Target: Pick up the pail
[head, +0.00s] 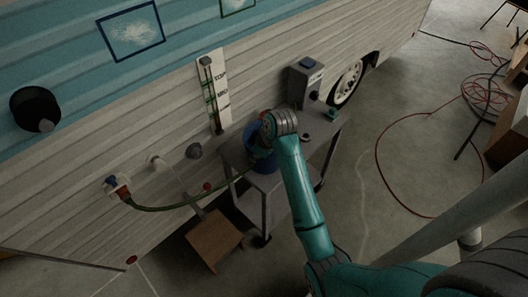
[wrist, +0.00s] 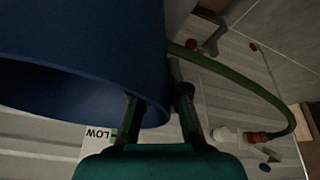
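The blue pail (head: 267,165) stands on a grey cart (head: 240,163) beside the camper wall, partly hidden by my arm. In the wrist view the pail (wrist: 90,45) is large at upper left, with its rim and dark opening facing the camera. My gripper (wrist: 157,98) has its two fingers apart near the pail's rim. One finger overlaps the pail and the other is just right of its edge. I cannot tell whether either finger touches it. In the head view my gripper (head: 262,138) is at the pail, its fingers mostly hidden.
A grey box (head: 304,82) stands at the cart's far end. A green hose (head: 175,207) runs from the camper wall to near the pail; it curves close right of my gripper in the wrist view (wrist: 240,75).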

